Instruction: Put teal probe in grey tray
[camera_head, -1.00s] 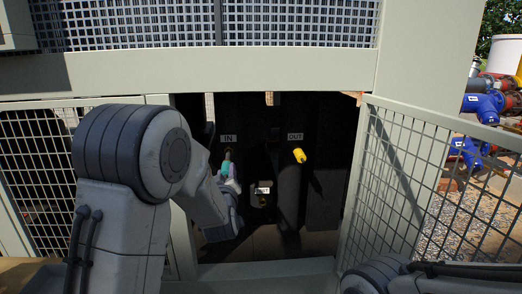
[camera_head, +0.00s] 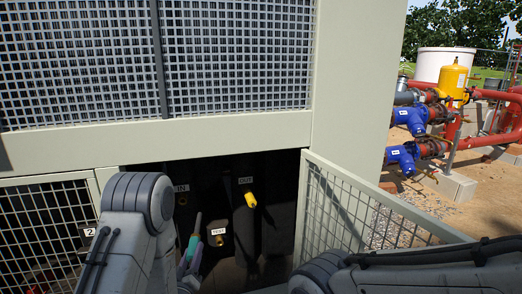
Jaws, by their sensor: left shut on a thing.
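The teal probe (camera_head: 193,246) has a thin pale tip pointing up and shows in the dark opening of the chiller. My left gripper (camera_head: 188,263) is shut on it, partly hidden behind my left arm and low in the picture. The probe is below and slightly right of the "IN" label (camera_head: 182,188), apart from the port there. My right arm crosses the bottom right, but its gripper is out of view. No grey tray is in view.
A yellow probe (camera_head: 250,199) sits under the "OUT" label. A "TEST" label (camera_head: 218,231) hangs between the ports. An open mesh door (camera_head: 350,215) stands right of the opening. Blue valves (camera_head: 408,155) and red pipes stand outside at right.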

